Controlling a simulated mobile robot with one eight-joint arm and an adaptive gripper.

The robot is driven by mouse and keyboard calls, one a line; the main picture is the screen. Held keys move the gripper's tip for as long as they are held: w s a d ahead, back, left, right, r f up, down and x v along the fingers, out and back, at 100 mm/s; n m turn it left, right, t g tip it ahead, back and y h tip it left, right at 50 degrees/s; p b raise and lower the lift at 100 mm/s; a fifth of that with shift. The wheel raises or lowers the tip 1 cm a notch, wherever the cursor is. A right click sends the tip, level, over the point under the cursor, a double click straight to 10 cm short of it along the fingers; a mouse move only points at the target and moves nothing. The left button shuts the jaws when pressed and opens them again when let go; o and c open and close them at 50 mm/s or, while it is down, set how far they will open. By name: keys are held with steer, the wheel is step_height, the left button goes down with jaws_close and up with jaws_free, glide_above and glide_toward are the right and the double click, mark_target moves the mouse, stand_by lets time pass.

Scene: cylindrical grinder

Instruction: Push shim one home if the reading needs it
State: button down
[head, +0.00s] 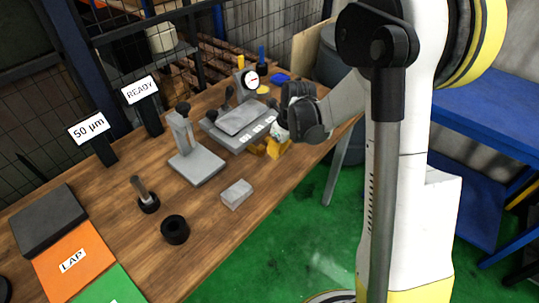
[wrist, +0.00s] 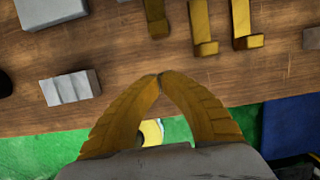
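A grey fixture (head: 238,125) with small white labels on its front edge stands on the bench in the head view. Three yellow L-shaped tabs show at the top of the wrist view: a left one (wrist: 155,18), a middle one (wrist: 203,28) and a right one (wrist: 246,25). The left one ends farthest back. I cannot read which is shim one. A white dial gauge (head: 251,79) stands behind the fixture; its reading is too small. A sign (head: 88,128) reads "50 µm". My gripper (wrist: 160,76) has its yellow fingertips together, empty, in front of the tabs and apart from them.
A "READY" sign (head: 140,90), a grey stand (head: 197,165), a pale block (head: 236,193), a black ring (head: 175,229) and a black holder with a pin (head: 147,200) are on the bench. An orange "LAP" mat (head: 85,250) lies at front left. Green floor lies beyond the edge.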

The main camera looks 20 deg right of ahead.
steer(key=p+v, duration=0.2)
steer(key=v, duration=0.4)
steer(key=shift+w+d+r, duration=0.1)
steer(key=shift+d, duration=0.05)
steer(key=s+a+r+n+t, duration=0.1)
steer(key=s+r+n, duration=0.3)
steer(key=n, duration=0.6)
steer(key=s+a+r+n+t+h, duration=0.1)
steer(key=s+a+r+n+t, duration=0.1)
steer(key=s+r+n, duration=0.3)
steer(key=s+a+r+n+t, duration=0.1)
steer(key=s+r+n, duration=0.4)
steer(key=s+n, duration=0.6)
steer(key=a+n, duration=0.1)
steer(key=n, duration=0.3)
steer(key=shift+r+t, duration=0.2)
steer(key=shift+t, duration=0.2)
